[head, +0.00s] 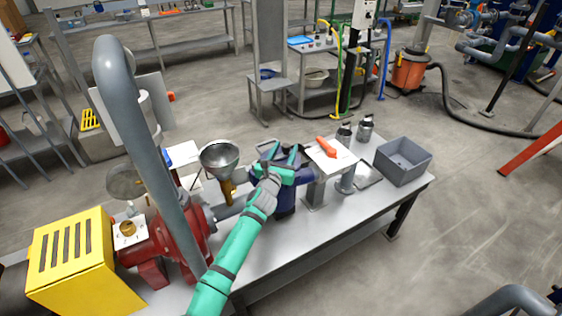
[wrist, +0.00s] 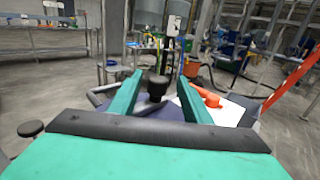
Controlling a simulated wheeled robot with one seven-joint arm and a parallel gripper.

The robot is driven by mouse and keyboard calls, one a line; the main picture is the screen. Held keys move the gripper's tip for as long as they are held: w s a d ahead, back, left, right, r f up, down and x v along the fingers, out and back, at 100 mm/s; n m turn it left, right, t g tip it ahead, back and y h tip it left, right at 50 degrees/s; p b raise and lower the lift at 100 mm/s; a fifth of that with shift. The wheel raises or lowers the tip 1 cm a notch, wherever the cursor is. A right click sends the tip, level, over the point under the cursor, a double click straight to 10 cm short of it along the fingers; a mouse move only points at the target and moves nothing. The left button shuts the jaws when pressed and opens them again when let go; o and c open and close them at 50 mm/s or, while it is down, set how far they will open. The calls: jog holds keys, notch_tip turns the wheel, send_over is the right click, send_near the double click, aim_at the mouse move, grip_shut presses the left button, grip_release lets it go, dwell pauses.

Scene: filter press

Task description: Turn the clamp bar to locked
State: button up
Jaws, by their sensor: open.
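The filter press (head: 286,203) is a dark blue body on the bench, largely covered by my arm and gripper. Its top shows as a dark blue surface in the wrist view (wrist: 185,110). A black knob (wrist: 157,86) stands up there between my fingers, with a gap on both sides. It looks like part of the clamp bar, but most of the bar is hidden. My gripper (head: 282,155) is over the press, with its two green fingers apart and nothing held; they also show in the wrist view (wrist: 158,92). I cannot tell the bar's angle.
A steel funnel (head: 220,158) stands left of the press, beside a red pump (head: 180,220) and a yellow guard box (head: 72,262). Right are an orange-handled tool (head: 326,147), metal canisters (head: 365,129) and a grey bin (head: 403,160). The bench front (head: 300,245) is clear.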

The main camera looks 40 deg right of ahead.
jog(key=v, duration=0.8)
jog(key=shift+s, duration=0.2)
jog(key=shift+a, duration=0.15)
